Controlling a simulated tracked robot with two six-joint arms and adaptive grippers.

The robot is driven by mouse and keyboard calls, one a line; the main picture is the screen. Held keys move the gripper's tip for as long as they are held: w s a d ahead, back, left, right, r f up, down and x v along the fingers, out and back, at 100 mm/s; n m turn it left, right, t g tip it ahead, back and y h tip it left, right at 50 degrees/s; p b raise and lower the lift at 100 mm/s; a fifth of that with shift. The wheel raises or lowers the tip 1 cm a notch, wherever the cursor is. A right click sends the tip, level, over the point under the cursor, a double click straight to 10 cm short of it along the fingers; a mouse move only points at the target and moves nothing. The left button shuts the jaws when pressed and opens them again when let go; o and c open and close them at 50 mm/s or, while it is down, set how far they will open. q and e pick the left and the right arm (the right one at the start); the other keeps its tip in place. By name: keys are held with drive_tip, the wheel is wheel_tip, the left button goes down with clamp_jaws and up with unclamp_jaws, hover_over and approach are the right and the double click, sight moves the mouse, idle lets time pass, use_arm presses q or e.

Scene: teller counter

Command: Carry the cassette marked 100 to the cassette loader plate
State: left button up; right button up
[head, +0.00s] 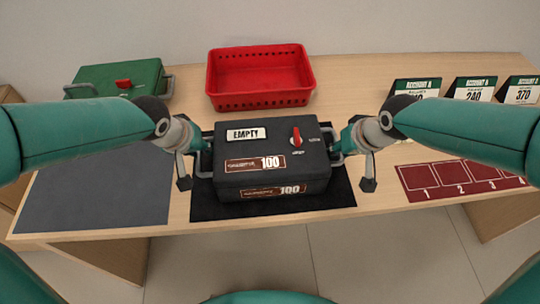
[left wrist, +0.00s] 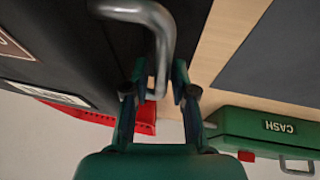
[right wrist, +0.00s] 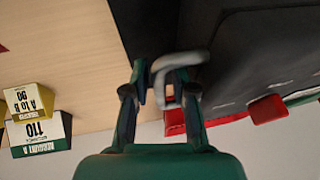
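The black cassette marked 100 (head: 270,178) sits on a black mat (head: 225,208) at the middle of the counter. It has an EMPTY label, a red knob and a metal handle at each side. My left gripper (head: 193,163) is at its left handle; in the left wrist view that handle (left wrist: 160,40) passes between the open fingers. My right gripper (head: 352,160) is at its right handle; in the right wrist view that handle (right wrist: 180,60) lies between fingers that stand apart. A flat dark grey plate (head: 100,190), unmarked and bare, lies to the left, partly behind my left arm.
A red basket (head: 260,103) stands behind the cassette. A green CASH box (head: 120,75) stands at the back left. Numbered signs (head: 474,88) and a dark red board with numbered spaces (head: 455,188) are on the right. The counter's front edge is close.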

use_arm(q)
clamp_jaws()
use_arm(e)
clamp_jaws()
use_arm(q)
drive_tip(key=shift+w+r, duration=0.1)
drive_tip(key=shift+r, duration=0.1)
use_arm(e)
drive_tip(key=shift+w+r, duration=0.1)
drive_tip(key=shift+r, duration=0.1)
